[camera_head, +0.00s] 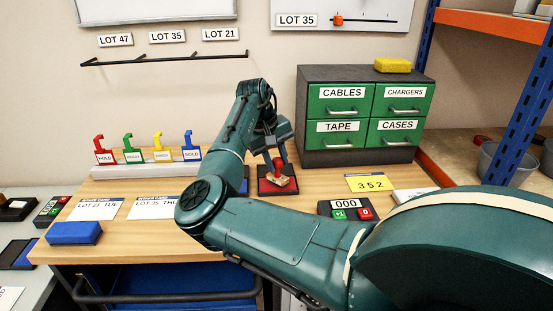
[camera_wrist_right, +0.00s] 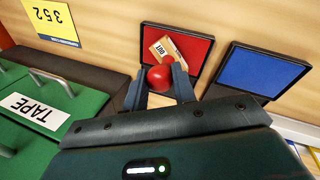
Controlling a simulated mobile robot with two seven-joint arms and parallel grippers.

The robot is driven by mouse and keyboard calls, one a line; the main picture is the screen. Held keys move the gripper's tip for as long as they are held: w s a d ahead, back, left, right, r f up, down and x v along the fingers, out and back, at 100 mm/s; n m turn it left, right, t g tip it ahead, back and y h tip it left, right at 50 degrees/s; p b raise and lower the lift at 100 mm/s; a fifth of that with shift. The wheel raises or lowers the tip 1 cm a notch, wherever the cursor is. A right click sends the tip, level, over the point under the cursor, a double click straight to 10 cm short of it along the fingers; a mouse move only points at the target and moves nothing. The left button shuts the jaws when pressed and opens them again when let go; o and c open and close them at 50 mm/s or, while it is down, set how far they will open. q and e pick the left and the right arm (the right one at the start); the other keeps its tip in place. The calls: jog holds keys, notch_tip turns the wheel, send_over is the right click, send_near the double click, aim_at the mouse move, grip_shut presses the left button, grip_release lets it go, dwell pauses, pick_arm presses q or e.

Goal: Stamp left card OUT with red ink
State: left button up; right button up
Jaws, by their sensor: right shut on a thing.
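The left card (camera_head: 97,208), marked LOT 21 TUE, lies flat on the wooden table at the left. The right card (camera_head: 152,207), marked LOT 35 THU, lies beside it, its right end hidden by my arm. My right gripper (camera_wrist_right: 161,85) is shut on the red-knobbed OUT stamp (camera_wrist_right: 161,77). The stamp's wooden body is over the red ink pad (camera_wrist_right: 200,52); I cannot tell whether it touches. The head view also shows the red pad (camera_head: 265,187). The blue ink pad (camera_wrist_right: 262,75) is beside it. My left gripper is not in view.
A green drawer cabinet (camera_head: 361,116) stands behind the pads. A rack (camera_head: 140,171) with several coloured tags is at the back left. A blue block (camera_head: 75,232) lies at the front left, and a counter (camera_head: 345,209) reads 000 at the right.

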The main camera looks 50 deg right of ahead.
jog(key=shift+f, duration=0.55)
dwell(0.8)
